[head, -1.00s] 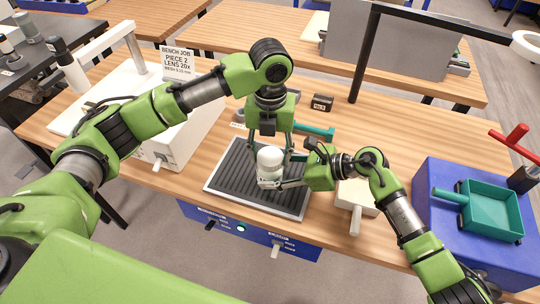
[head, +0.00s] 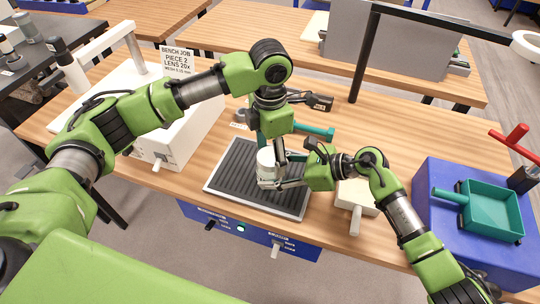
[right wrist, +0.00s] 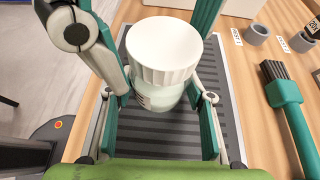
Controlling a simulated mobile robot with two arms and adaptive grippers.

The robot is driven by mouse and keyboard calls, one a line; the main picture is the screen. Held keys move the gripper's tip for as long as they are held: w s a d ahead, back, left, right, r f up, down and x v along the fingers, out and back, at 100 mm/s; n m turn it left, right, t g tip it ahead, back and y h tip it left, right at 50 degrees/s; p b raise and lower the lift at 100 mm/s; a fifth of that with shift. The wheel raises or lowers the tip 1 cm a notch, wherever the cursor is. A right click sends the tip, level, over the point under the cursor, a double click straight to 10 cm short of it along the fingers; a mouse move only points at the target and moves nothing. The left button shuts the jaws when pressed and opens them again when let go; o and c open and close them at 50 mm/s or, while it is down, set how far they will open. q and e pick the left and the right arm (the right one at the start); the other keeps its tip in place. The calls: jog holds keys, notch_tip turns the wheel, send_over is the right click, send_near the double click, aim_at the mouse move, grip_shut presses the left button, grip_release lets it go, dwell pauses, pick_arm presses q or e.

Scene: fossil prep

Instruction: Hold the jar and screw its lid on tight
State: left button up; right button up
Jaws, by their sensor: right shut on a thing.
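The jar (right wrist: 160,98) is a pale, translucent vessel standing upright over the ribbed mat. A white ridged lid (right wrist: 165,52) sits on its top and looks level. The lid also shows in the head view (head: 266,157). My right gripper (head: 268,183) is shut on the jar's body from the right, one finger on each side. My left gripper (head: 271,150) points down from above, its fingers apart on either side of the lid. In the right wrist view they look clear of the lid, though contact on the far side is hard to see.
The dark ribbed mat (head: 227,180) lies under the jar. A teal-handled brush (right wrist: 285,98) and small grey rings (right wrist: 257,34) lie behind it. A white box (head: 188,125) stands left, and a blue unit with a teal tray (head: 493,208) stands right.

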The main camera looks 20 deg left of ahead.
aim_at(270, 156)
pick_arm(q)
jog(key=shift+r, duration=1.8)
